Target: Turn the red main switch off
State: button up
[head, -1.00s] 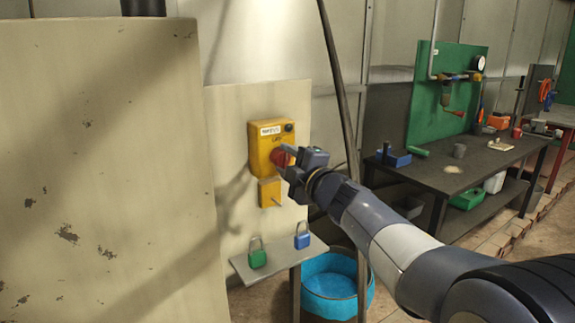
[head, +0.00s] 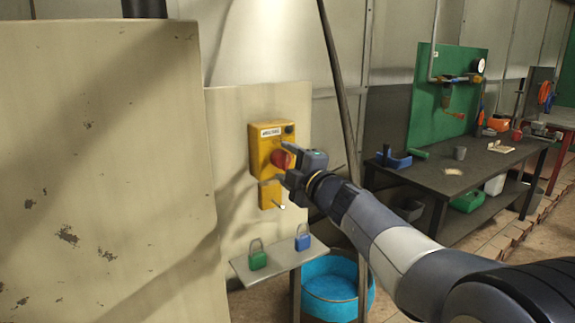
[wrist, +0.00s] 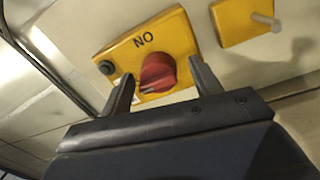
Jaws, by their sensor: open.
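The red main switch (head: 282,159) is a round knob on a yellow box (head: 262,143) fixed to a pale upright panel. The red knob also shows in the wrist view (wrist: 157,73), on the yellow plate with the letters "NO" seen slantwise. My gripper (wrist: 160,85) is open, with one finger on each side of the knob; I cannot tell whether either finger touches it. In the head view my gripper (head: 289,163) is at the knob's right side and hides part of it.
A smaller yellow plate with a peg (head: 271,195) sits below the box. A green padlock (head: 258,258) and a blue padlock (head: 303,240) stand on a small shelf (head: 280,262). A blue tub (head: 330,290) is beneath. A dark workbench (head: 450,170) stands at right.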

jog(key=v, duration=1)
jog(key=shift+s+d, duration=0.2)
jog(key=shift+s, duration=0.1)
jog(key=x, duration=1.1)
jog(key=shift+d, duration=0.1)
jog(key=shift+s, duration=0.15)
